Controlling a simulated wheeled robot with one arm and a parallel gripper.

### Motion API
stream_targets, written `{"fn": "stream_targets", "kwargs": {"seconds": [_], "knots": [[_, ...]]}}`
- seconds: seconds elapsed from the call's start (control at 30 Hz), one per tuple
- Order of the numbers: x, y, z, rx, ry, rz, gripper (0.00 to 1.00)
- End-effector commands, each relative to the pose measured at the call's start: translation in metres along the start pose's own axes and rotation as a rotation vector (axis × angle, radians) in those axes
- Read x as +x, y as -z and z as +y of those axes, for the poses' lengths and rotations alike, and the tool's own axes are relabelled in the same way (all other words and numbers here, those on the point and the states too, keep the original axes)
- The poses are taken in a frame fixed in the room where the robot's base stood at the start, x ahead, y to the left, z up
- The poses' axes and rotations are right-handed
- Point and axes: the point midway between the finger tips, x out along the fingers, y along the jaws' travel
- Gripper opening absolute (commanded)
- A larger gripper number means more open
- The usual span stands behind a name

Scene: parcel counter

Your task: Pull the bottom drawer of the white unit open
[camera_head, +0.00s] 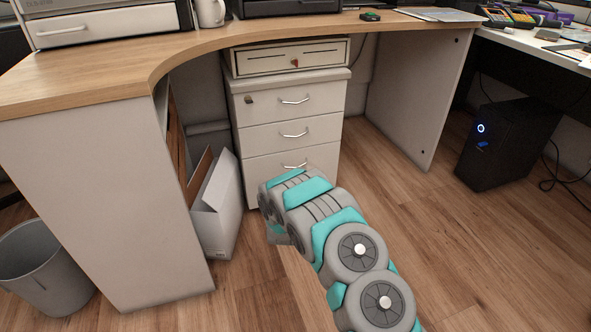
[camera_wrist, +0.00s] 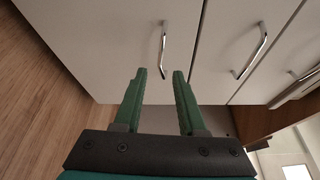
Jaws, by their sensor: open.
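The white drawer unit (camera_head: 288,118) stands under the wooden desk, with three drawers stacked and all shut. The bottom drawer (camera_head: 262,169) is partly covered by my arm, but its metal handle (camera_head: 295,166) shows just above the arm. In the wrist view the unit appears turned on its side, and the bottom drawer (camera_wrist: 95,40) is the leftmost front, beside the floor. My gripper (camera_wrist: 159,74) is open and empty. The bottom handle (camera_wrist: 163,48) lies ahead of the gap between the fingertips, apparently not touched. In the head view the fingers are hidden by my arm.
A shallow box (camera_head: 290,58) sits on the unit. A white open carton (camera_head: 218,208) stands left of the unit, beside the desk's side panel (camera_head: 105,200). A grey bin (camera_head: 45,268) is far left, a black computer (camera_head: 510,140) right. The floor in front is clear.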

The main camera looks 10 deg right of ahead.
Motion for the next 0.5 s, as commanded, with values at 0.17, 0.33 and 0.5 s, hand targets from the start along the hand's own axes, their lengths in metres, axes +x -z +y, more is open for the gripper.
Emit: {"fn": "stream_targets", "kwargs": {"seconds": [0.17,0.33,0.5], "knots": [[0.023,0.002,0.0,0.003,0.001,0.003,0.4],[0.045,0.002,0.001,0.002,0.001,0.002,0.4],[0.061,0.001,0.001,0.001,-0.001,0.001,0.4]]}}
